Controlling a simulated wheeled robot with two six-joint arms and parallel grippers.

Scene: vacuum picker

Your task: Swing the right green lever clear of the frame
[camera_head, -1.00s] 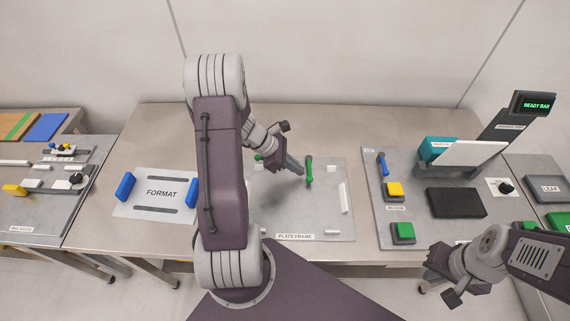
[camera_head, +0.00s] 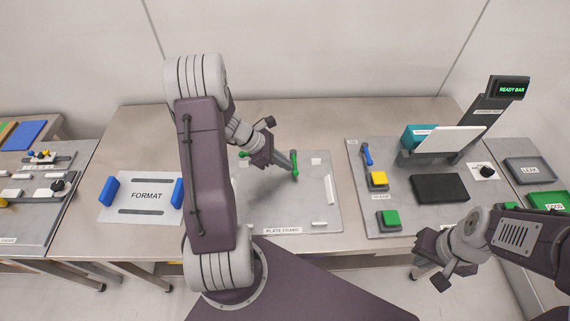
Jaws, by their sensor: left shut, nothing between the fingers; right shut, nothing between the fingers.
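The right green lever (camera_head: 294,160) stands on the grey plate frame board (camera_head: 260,212), its long side running from back to front. My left gripper (camera_head: 292,173) is shut and empty. Its tip is at the left side of the lever's near end; I cannot tell whether they touch. The left green lever (camera_head: 243,154) shows only in part, behind my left arm and gripper. My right gripper (camera_head: 436,282) is shut and empty, low at the right in front of the table, away from the levers.
White bars (camera_head: 329,189) lie on the board's right side. A format sheet with blue handles (camera_head: 109,191) is at left. A station with yellow and green buttons (camera_head: 390,217) and a black pad (camera_head: 440,187) is at right. My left arm hides the board's left part.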

